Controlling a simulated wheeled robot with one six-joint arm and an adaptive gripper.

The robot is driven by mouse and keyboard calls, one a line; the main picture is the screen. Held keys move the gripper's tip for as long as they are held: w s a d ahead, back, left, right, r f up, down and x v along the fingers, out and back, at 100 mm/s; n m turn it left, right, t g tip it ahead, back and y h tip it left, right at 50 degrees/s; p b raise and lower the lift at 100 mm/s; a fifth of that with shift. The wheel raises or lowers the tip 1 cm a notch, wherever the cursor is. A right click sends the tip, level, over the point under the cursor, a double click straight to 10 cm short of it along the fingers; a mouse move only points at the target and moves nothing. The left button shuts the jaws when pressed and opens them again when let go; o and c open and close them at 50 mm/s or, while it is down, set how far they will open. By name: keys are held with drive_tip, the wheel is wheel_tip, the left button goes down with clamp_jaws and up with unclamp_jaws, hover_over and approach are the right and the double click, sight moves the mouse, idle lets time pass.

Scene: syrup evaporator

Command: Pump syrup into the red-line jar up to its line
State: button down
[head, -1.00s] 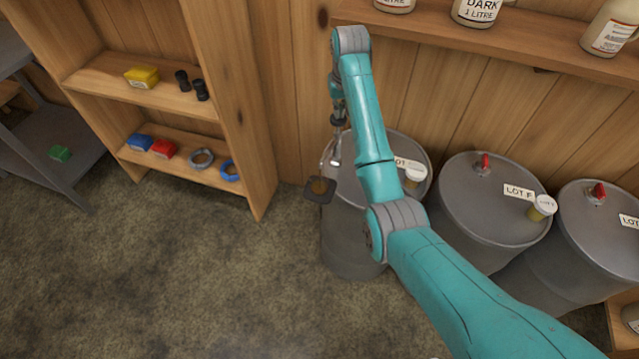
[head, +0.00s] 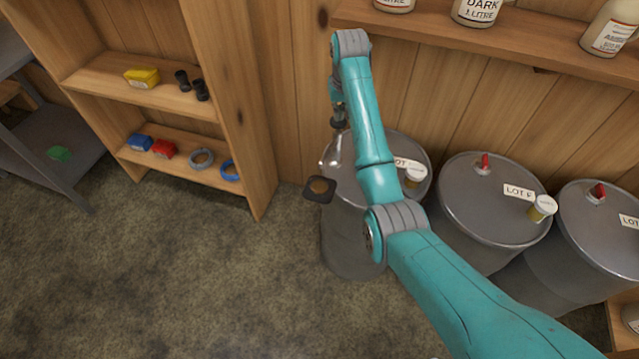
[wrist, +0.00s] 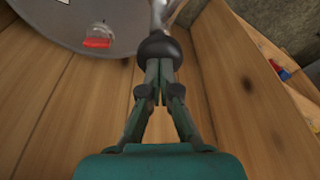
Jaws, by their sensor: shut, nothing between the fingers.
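My gripper (wrist: 159,72) is shut and empty, its fingertips close to or touching the black pump knob (wrist: 160,47); I cannot tell which. In the head view my gripper (head: 337,103) is partly hidden by my arm, over the left drum (head: 350,235). The metal pump (head: 334,152) stands at that drum's left side. Below its spout is a dark square holder (head: 312,197) with a round amber-brown patch (head: 319,186), perhaps the jar from above. The jar's red line and fill level cannot be made out.
Two more drums with red taps, the middle one (head: 468,215) labelled LOT F, stand to the right. A wooden shelf unit (head: 262,180) stands left. A wall shelf (head: 420,27) holds syrup jugs (head: 478,10). The floor in front is clear.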

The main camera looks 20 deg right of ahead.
drive_tip(key=shift+r, duration=2)
drive_tip(key=shift+f, duration=0.1)
drive_tip(key=shift+f, duration=2.45)
drive_tip(key=shift+r, duration=2.55)
drive_tip(key=shift+f, duration=0.1)
